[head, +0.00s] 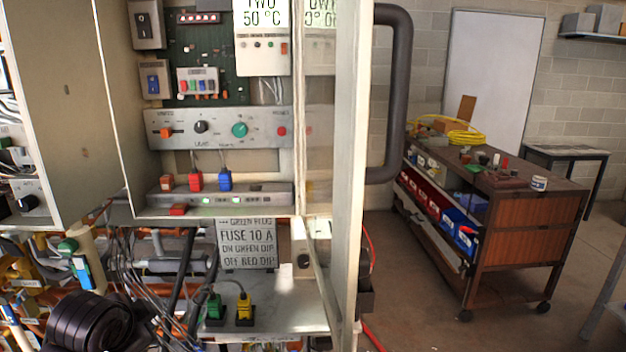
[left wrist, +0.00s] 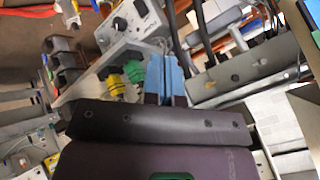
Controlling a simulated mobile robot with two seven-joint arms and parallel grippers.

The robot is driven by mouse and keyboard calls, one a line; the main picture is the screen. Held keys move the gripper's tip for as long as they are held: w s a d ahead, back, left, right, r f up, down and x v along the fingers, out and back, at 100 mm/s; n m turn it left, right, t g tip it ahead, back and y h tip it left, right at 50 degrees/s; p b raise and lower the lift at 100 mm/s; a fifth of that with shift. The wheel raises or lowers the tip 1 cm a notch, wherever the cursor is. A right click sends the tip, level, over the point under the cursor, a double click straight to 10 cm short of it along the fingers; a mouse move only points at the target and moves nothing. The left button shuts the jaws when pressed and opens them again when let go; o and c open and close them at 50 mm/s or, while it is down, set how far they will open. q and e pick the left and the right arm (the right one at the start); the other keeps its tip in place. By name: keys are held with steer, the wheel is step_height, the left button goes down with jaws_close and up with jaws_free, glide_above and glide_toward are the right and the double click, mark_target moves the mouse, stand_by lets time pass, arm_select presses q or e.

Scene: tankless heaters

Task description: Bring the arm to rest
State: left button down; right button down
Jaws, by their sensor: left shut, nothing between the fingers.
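My left gripper (left wrist: 166,78) shows in the left wrist view, its two blue fingers together with nothing between them. A green plug (left wrist: 134,71) and a yellow plug (left wrist: 115,86) appear to the left of the fingers in that view; I see no contact. In the head view the green plug (head: 215,306) and the yellow plug (head: 244,308) stand upright in black sockets on the lower shelf (head: 287,317). My right gripper is in neither view.
An open heater cabinet holds a grey control panel (head: 220,128), with a red plug (head: 195,181) and a blue plug (head: 225,179) below. A fuse sign (head: 247,243) hangs underneath. Loose cables (head: 140,285) crowd the lower left. A wheeled workbench (head: 530,235) stands right, beyond open floor.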

arm_select(q)
steer(key=s+d+f+n+g, duration=0.15)
steer(key=s+f+n, duration=0.4)
steer(key=s, duration=0.75)
steer(key=s+d+f+n+g, duration=0.1)
steer(key=s+f+n+g, duration=0.2)
steer(key=s+f, duration=0.8)
steer(key=w+f+t, duration=0.5)
steer(key=f+t, duration=0.3)
steer(key=shift+f+m+h, duration=0.35)
steer(key=shift+h, duration=0.05)
